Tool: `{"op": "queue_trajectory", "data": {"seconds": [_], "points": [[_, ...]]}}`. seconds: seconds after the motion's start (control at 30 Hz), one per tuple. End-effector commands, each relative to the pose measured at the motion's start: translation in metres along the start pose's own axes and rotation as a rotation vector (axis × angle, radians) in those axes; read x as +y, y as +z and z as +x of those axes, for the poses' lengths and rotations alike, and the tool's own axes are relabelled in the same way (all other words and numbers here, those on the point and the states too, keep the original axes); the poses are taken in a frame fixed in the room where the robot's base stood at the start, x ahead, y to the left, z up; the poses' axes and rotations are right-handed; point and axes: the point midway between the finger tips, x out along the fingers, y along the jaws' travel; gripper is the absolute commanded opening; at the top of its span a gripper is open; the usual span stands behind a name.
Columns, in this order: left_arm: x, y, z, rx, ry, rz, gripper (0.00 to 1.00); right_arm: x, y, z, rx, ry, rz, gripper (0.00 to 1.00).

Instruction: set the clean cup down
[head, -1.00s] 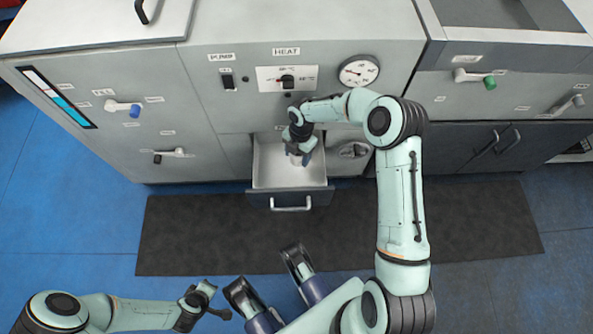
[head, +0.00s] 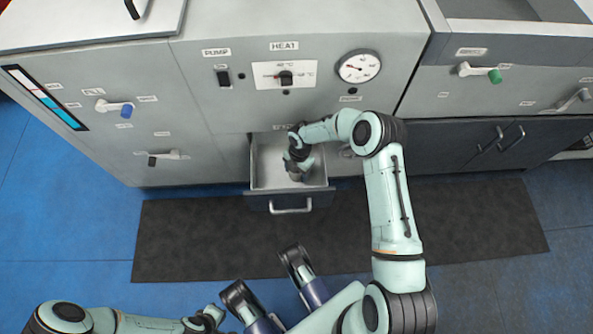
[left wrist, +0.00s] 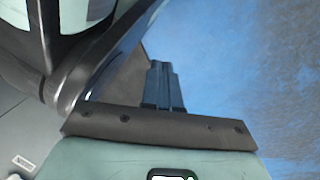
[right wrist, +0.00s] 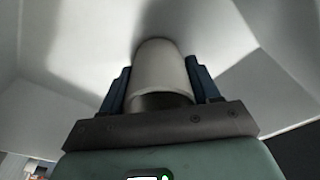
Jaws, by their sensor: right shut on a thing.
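A pale, plain cup (right wrist: 160,68) stands out between the fingers of my right gripper in the right wrist view. The right gripper (head: 298,168) is shut on it and reaches down into the open drawer (head: 264,172). The white drawer walls surround the cup in the right wrist view; I cannot tell whether the cup touches the drawer floor. In the head view the gripper hides most of the cup. My left gripper (left wrist: 164,85) is shut and empty, its two fingers together. It is low at the left in the head view (head: 212,316), away from the drawer.
The grey machine front has a heat switch panel (head: 284,74), a gauge (head: 359,66) and levers with blue (head: 126,111) and green (head: 494,76) tips. The drawer handle (head: 290,208) faces me over a dark mat (head: 200,235). The mat is clear.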

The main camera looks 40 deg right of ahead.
Motion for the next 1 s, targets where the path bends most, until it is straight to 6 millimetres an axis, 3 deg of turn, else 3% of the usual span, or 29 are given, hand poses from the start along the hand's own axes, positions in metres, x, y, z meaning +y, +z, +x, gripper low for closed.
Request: {"op": "queue_trajectory", "data": {"seconds": [0.27,0.3,0.33,0.37,0.73,1.0], "points": [[-0.003,0.004,0.004,-0.015,-0.006,-0.004,0.0,0.0,0.0,0.003,0.001,-0.001,-0.001,0.31],[-0.003,0.004,0.003,-0.015,-0.006,-0.004,0.0,0.0,0.0,0.003,0.001,-0.001,-0.001,0.74],[-0.003,0.004,0.003,-0.014,-0.006,-0.004,0.0,0.0,0.0,0.003,0.001,-0.001,-0.001,0.84],[-0.003,0.004,0.003,-0.014,-0.006,-0.004,0.0,0.0,0.0,0.003,0.001,-0.001,-0.001,0.87],[0.0,0.0,-0.001,0.0,0.0,0.0,0.0,0.0,-0.001,-0.001,0.001,-0.001,-0.001,0.87],[0.018,-0.02,-0.02,0.075,0.034,0.022,0.0,0.0,0.0,-0.054,-0.003,0.002,0.0,0.87]]}}
